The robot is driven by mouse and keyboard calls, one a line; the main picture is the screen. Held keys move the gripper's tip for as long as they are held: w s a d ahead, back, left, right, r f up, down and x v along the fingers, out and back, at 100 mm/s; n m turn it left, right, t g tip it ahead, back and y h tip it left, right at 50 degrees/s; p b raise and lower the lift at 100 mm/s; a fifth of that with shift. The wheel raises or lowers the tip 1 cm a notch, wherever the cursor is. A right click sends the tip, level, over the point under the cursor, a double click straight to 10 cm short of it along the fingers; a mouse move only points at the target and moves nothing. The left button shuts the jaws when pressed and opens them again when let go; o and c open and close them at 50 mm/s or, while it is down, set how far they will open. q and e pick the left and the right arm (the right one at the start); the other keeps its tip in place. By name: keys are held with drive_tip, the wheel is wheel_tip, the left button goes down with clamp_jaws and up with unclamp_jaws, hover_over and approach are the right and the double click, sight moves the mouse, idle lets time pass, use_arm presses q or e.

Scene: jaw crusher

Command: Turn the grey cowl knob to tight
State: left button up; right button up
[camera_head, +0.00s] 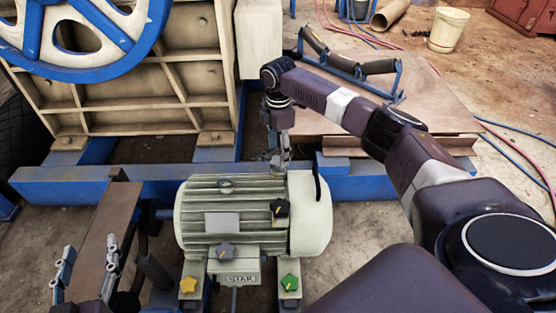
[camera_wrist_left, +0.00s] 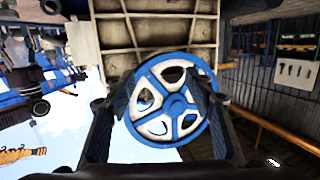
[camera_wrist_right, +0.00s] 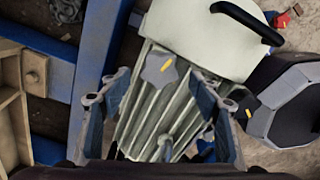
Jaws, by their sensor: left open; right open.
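A grey star-shaped knob (camera_wrist_right: 160,68) with a yellow mark sits beside the pale cowl (camera_wrist_right: 200,35) in the right wrist view. My right gripper (camera_wrist_right: 155,88) points down at the motor; its open fingers stand on either side of the knob in that picture, and contact cannot be told. In the head view my right gripper (camera_head: 281,163) is at the motor's far edge beside the cowl (camera_head: 312,212), and I cannot make out the knob there. My left gripper (camera_head: 90,246) is open and empty at lower left, left of the motor.
The ribbed motor (camera_head: 200,215) also carries a black knob (camera_head: 280,209), another grey knob (camera_head: 226,252), a yellow knob (camera_head: 188,285) and a green knob (camera_head: 290,282). A black handle (camera_wrist_right: 245,22) stands on the cowl. A blue beam (camera_head: 100,185) runs behind the motor.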

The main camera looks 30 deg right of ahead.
sight(279, 158)
wheel_tip(279, 158, down, 3)
drive_tip(key=shift+f+b, duration=0.1)
drive_tip(key=shift+b, duration=0.35)
use_arm(q)
wheel_tip(279, 158, up, 7)
drive_tip(key=d+t+h, duration=0.1)
drive_tip(key=t, duration=0.2)
drive_tip(key=shift+w+t, duration=0.25)
drive_tip(key=shift+t, duration=0.05)
use_arm(e)
drive_tip(key=shift+f, duration=0.2)
drive_tip(key=shift+c, duration=0.4)
drive_tip(key=c, duration=1.1)
use_arm(q)
drive_tip(key=shift+f, duration=0.1)
